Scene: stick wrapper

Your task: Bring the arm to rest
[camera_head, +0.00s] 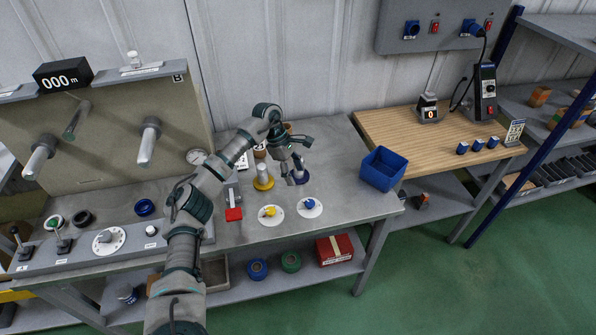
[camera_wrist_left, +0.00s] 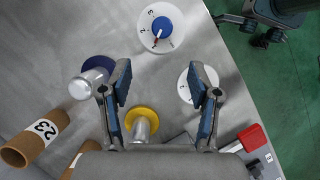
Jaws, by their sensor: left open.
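My left arm (camera_head: 190,205) reaches up from the bottom and bends over the grey metal table. My left gripper (camera_head: 294,172) hangs over the table near a metal peg on a dark blue base (camera_head: 302,179) and a metal peg on a yellow base (camera_head: 264,183). In the wrist view the open left gripper (camera_wrist_left: 160,78) has bare table between its fingers. The yellow-based peg (camera_wrist_left: 142,122) and blue-based peg (camera_wrist_left: 90,84) stand below and left of its fingers. It holds nothing. I cannot identify a right gripper.
A blue-knob dial (camera_head: 310,207) and a yellow-knob dial (camera_head: 271,215) lie near the front edge. A red-handled lever (camera_head: 234,213) is left of them. A blue bin (camera_head: 384,168) stands at the right. The upright panel (camera_head: 125,115) stands at left.

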